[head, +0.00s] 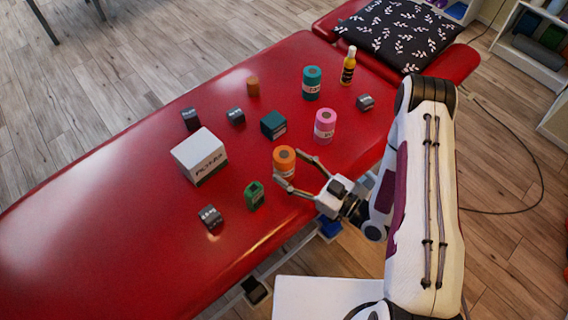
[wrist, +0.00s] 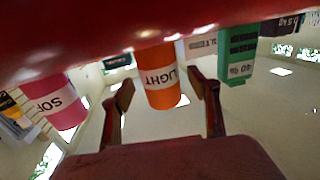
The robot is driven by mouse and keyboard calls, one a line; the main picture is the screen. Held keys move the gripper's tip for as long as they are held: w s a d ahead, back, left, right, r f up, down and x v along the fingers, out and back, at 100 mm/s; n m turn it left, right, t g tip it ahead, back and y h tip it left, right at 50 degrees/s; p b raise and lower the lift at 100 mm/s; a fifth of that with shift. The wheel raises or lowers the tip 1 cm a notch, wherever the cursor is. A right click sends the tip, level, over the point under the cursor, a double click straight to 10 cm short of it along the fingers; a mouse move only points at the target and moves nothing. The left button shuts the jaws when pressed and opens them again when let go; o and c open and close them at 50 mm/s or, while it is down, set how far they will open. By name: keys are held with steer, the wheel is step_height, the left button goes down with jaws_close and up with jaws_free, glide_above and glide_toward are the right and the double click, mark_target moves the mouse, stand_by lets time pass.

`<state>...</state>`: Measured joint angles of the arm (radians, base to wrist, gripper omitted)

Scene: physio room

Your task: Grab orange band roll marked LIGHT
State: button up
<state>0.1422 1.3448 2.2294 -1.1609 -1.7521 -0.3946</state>
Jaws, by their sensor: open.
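The orange band roll (head: 284,161) stands upright on the red treatment table, near its front edge in the head view. In the wrist view the roll (wrist: 159,76) appears upside down, with a white label reading LIGHT. My gripper (head: 297,174) is open, its two fingers reaching toward the roll from the right. In the wrist view my open gripper (wrist: 160,88) has one finger to each side of the roll. I cannot tell whether either finger touches it.
A pink roll (head: 325,126), teal roll (head: 312,83) and yellow bottle (head: 348,66) stand behind. The red table (head: 110,230) is clear at left.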

steer(key=shift+w+a, duration=0.4)
steer(key=shift+a, duration=0.15)
steer(key=c, duration=1.5)
